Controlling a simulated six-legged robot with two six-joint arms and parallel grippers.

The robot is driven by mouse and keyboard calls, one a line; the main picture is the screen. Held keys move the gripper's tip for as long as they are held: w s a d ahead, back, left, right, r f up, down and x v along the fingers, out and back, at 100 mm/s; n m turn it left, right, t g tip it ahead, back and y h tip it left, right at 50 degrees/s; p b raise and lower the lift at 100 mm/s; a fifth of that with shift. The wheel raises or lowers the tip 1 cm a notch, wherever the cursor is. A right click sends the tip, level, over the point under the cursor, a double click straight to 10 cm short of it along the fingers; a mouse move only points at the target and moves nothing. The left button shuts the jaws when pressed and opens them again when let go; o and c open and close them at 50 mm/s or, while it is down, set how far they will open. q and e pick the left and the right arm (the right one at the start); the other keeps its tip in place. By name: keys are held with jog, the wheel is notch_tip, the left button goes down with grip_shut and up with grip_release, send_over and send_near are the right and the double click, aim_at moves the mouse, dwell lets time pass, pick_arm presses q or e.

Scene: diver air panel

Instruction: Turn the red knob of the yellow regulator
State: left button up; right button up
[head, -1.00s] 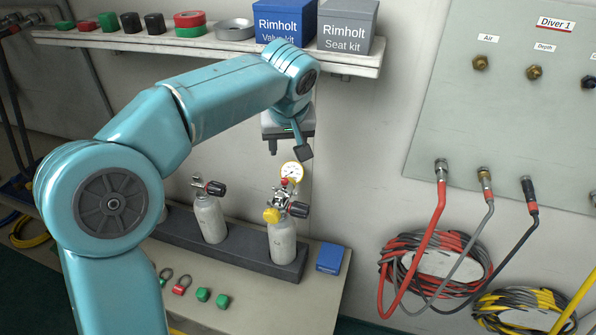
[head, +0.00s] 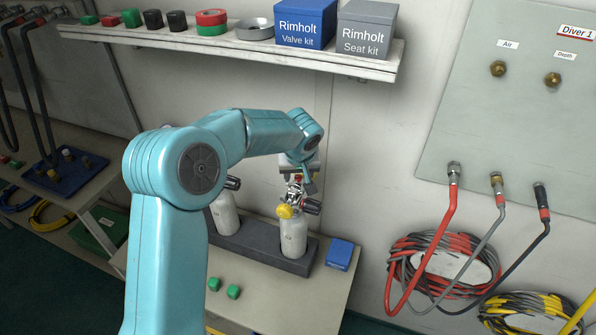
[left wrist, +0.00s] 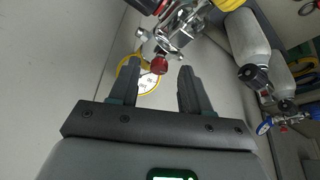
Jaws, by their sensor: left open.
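The yellow regulator (head: 286,211) sits on top of the right-hand white cylinder (head: 294,238) in the head view. Its red knob (left wrist: 159,65) shows in the left wrist view, in front of the yellow-rimmed gauge (left wrist: 148,82). My left gripper (head: 304,187) is open and points down just above the regulator. In the left wrist view, the knob lies between the two fingertips (left wrist: 160,68), with a visible gap on each side. I cannot tell how deep it is between them. In the head view the gripper hides the gauge and most of the knob. My right gripper is out of view.
Another cylinder (head: 224,216) stands at left in the same dark rack (head: 258,249). A blue box (head: 340,254) lies right of the rack, and green caps (head: 233,291) lie in front. A shelf (head: 375,68) with kit boxes overhangs behind. Coiled hoses (head: 410,260) hang at right.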

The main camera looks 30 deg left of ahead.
pick_arm(q)
grip_shut()
